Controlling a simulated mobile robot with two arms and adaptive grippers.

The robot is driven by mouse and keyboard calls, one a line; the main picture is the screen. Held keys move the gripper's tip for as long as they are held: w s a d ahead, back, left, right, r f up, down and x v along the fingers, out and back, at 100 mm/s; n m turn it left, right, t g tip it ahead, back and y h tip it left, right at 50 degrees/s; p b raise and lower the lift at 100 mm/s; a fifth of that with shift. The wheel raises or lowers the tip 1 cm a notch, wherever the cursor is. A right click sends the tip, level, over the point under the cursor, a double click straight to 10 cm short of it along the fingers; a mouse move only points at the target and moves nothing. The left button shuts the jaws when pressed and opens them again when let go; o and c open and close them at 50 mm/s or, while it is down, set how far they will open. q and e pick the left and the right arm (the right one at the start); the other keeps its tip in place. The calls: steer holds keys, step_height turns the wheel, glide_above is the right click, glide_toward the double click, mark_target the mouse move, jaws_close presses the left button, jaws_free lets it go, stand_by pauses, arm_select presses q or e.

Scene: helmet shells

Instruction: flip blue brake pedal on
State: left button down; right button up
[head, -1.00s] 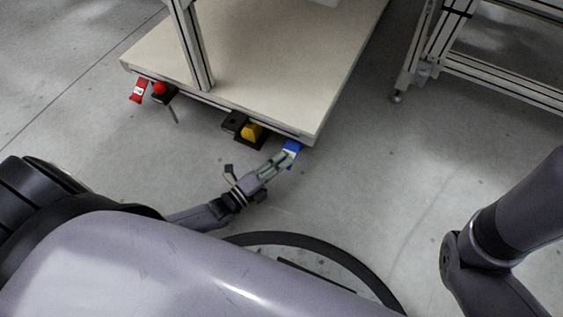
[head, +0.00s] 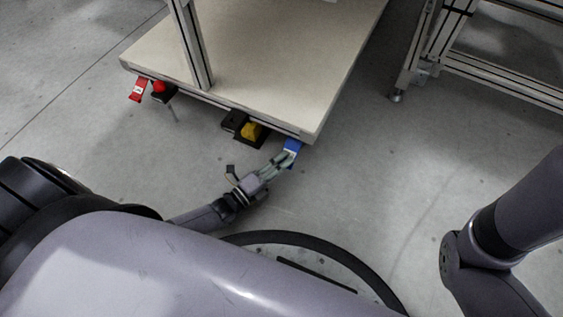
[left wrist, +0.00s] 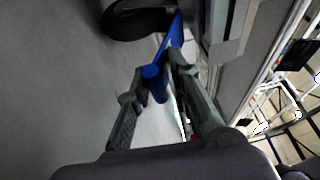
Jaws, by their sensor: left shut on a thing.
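The blue brake pedal (head: 293,146) sits at the near right corner of the cart, low at its edge. In the left wrist view the blue pedal (left wrist: 155,80) shows a rounded bar and a flat plate between and beyond the fingers. My left gripper (head: 286,157) reaches it from the near side. It also shows in the left wrist view (left wrist: 155,82), its fingers shut on the blue pedal. The pedal's far mount is partly hidden. My right gripper is not in view.
The cart's pale deck (head: 270,70) spans the upper middle. A metal frame (head: 490,75) stands at the upper right. Floor on the right is open.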

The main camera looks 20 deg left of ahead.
arm_select(q)
steer(key=shift+w+a+f, duration=0.1)
steer(key=shift+w+f, duration=0.1)
steer(key=shift+f, duration=0.1)
steer(key=c, duration=1.8)
jaws_free()
steer(key=shift+c, duration=0.2)
steer(key=shift+o, duration=1.3)
steer(key=shift+w, duration=0.1)
steer(key=v, duration=1.2)
steer(key=shift+r, duration=0.15)
